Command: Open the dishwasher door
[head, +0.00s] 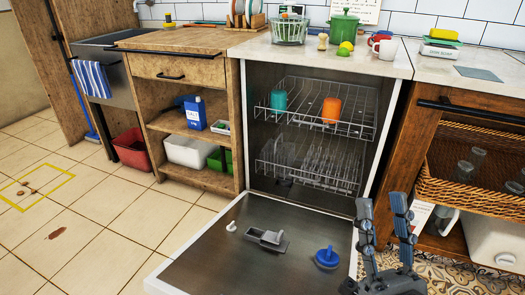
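The dishwasher (250,120) stands open in the middle of the head view, between wooden units. Its door (215,255) is folded down in front of it, with the inner face up. The door's inside has a grey dispenser (267,238) and a blue cap (327,258). My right gripper (383,205) is at the lower right, by the door's right edge. Its two fingers point up and stand apart, with nothing between them. I cannot tell whether it touches the door. My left gripper is not in view.
The upper rack (350,118) holds a teal cup (278,100) and an orange cup (331,110). The lower rack (315,165) sits below. A wicker basket (470,190) is in the right unit.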

